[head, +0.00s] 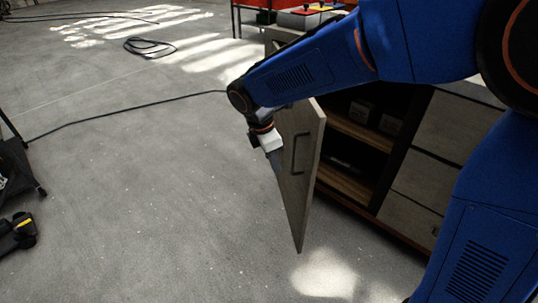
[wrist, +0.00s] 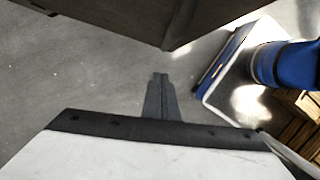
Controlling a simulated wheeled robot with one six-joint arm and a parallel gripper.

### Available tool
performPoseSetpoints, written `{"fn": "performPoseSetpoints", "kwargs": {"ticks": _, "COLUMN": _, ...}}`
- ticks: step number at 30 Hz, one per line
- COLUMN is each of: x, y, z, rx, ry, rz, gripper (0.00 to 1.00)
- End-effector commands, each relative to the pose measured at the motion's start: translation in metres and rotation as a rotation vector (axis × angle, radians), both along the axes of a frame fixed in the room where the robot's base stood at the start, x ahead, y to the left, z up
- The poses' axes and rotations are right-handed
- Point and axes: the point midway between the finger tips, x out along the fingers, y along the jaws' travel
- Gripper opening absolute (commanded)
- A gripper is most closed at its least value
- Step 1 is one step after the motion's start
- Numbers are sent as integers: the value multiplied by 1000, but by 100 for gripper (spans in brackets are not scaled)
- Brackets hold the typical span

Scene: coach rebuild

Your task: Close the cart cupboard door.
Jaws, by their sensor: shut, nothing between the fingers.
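The cart cupboard door (head: 302,185) is a grey-brown panel with a dark bar handle (head: 300,152). It stands swung wide open in the head view, exposing the cupboard's shelves (head: 358,131). My gripper (head: 277,172) is on the left, handle side of the door, pointing down close to its face. I cannot tell whether it touches. In the wrist view my gripper (wrist: 159,77) is shut and empty, with the fingers together. A dark panel corner, seemingly the door (wrist: 165,25), shows just beyond the fingertips.
The cart has drawers (head: 418,185) to the right of the open cupboard. A black cable (head: 125,112) runs over the concrete floor, and a coiled one (head: 150,47) lies farther back. Dark equipment (head: 18,232) stands at the left edge.

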Motion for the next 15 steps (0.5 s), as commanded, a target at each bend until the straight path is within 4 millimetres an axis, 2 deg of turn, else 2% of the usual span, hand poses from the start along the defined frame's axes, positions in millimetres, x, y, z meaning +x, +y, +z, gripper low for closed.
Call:
{"fn": "performPoseSetpoints", "kwargs": {"ticks": 1, "x": 4, "y": -8, "z": 2, "rx": 2, "ry": -2, "rz": -3, "gripper": 0}}
{"fn": "performPoseSetpoints", "kwargs": {"ticks": 6, "x": 11, "y": -22, "z": 2, "rx": 2, "ry": -3, "rz": -2, "gripper": 0}}
{"fn": "performPoseSetpoints", "kwargs": {"ticks": 15, "x": 13, "y": -28, "z": 2, "rx": 2, "ry": -2, "rz": 0, "gripper": 0}}
